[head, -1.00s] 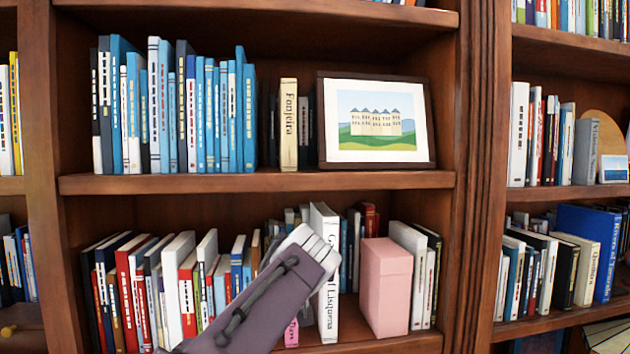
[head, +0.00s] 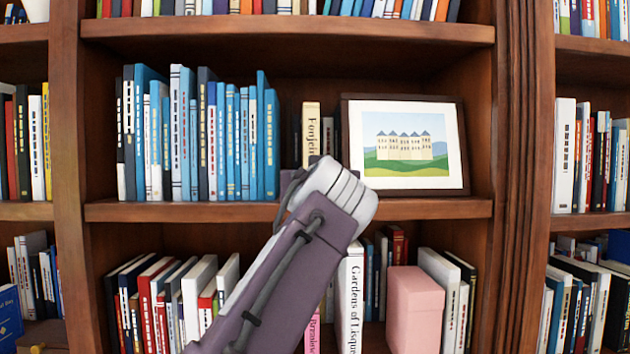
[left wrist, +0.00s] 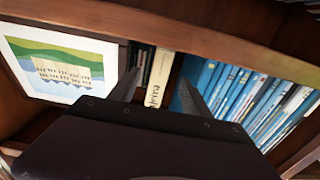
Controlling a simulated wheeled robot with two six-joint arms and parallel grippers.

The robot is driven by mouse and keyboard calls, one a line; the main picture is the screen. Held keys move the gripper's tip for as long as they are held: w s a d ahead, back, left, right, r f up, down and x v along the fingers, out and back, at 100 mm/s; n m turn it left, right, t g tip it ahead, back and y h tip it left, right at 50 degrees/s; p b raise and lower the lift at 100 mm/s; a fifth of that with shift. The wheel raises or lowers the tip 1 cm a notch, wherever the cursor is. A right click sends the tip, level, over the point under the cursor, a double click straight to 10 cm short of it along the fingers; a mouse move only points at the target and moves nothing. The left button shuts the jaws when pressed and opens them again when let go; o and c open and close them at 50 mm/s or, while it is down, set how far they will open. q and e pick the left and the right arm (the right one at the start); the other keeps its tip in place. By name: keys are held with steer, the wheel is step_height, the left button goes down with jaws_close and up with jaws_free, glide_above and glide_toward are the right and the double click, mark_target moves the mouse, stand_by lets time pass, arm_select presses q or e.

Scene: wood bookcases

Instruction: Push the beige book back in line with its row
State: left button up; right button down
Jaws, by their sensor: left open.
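The beige book (head: 311,130) stands upright on the upper shelf, its spine lettered, between the blue books and the framed castle picture. Its spine stands forward of the dark books beside it, which sit back in shadow. My left arm rises from below in the head view, and its wrist covers the book's lower part and most of the gripper. In the left wrist view the beige book (left wrist: 160,76) shows between the two dark fingers of my left gripper (left wrist: 160,92), which is open and empty. I cannot tell whether a finger touches it. My right gripper is out of view.
A row of blue books (head: 230,140) stands left of the beige book. The framed castle picture (head: 405,148) leans close on its right. The shelf board (head: 420,209) runs below. The lower shelf holds more books and a pink box (head: 414,308).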

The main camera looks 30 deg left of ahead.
mark_target(310, 152)
arm_select(q)
steer(key=p+x, duration=0.2)
steer(key=x, duration=0.3)
steer(key=p+x, duration=0.2)
steer(key=x, duration=0.2)
steer(key=shift+w+a+f+p, duration=0.15)
steer(key=shift+a+p, duration=0.2)
steer(key=shift+a, duration=0.1)
steer(key=shift+w, duration=0.2)
steer(key=shift+s+d, duration=0.45)
steer(key=shift+d, duration=0.05)
steer(key=shift+w+a, duration=0.35)
steer(key=c, duration=0.8)
steer(key=shift+a, duration=0.1)
jaws_close()
steer(key=shift+s, duration=0.1)
